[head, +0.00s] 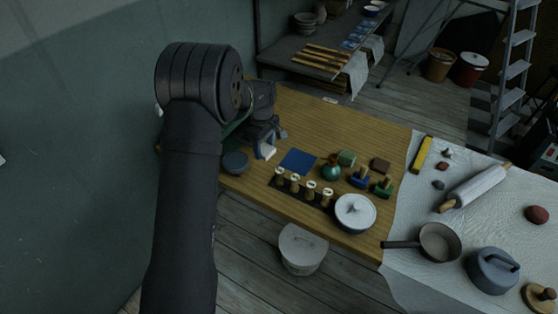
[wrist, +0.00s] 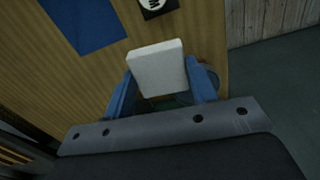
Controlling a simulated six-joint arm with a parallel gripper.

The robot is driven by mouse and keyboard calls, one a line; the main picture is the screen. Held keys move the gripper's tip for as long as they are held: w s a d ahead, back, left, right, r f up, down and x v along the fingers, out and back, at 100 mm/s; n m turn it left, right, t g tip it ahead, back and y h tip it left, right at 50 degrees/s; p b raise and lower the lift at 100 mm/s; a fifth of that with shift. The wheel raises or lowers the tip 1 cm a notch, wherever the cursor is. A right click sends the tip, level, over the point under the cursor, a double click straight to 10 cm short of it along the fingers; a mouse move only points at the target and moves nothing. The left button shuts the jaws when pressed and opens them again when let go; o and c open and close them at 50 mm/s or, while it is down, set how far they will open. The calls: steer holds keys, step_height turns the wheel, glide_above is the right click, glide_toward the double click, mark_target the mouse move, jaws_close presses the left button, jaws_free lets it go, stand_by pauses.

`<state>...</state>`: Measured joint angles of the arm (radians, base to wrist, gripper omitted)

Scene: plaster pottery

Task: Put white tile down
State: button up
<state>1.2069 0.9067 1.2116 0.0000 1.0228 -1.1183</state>
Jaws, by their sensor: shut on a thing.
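A white tile (wrist: 158,70) is between the blue fingers of my gripper (wrist: 163,92) in the wrist view. The gripper is shut on it. In the head view the tile (head: 267,151) shows as a small white piece at my gripper (head: 264,147), over the left part of the wooden table. A flat blue square (head: 299,161) lies on the table just right of the gripper; it also shows in the wrist view (wrist: 85,20), at the upper left. I cannot tell whether the tile touches the table.
Bare wood (head: 310,125) lies behind the blue square.

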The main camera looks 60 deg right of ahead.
mark_target(299, 161)
steer(key=s+d+m, duration=0.3)
steer(key=s+d, duration=0.5)
steer(key=d, duration=0.3)
steer(key=shift+m, duration=0.3)
step_height(299, 161, down, 10)
steer(key=shift+w+r, duration=0.1)
steer(key=o, duration=1)
steer(key=shift+a, duration=0.1)
step_height(299, 161, up, 12)
steer(key=shift+r, duration=0.1)
steer(key=shift+f, duration=0.2)
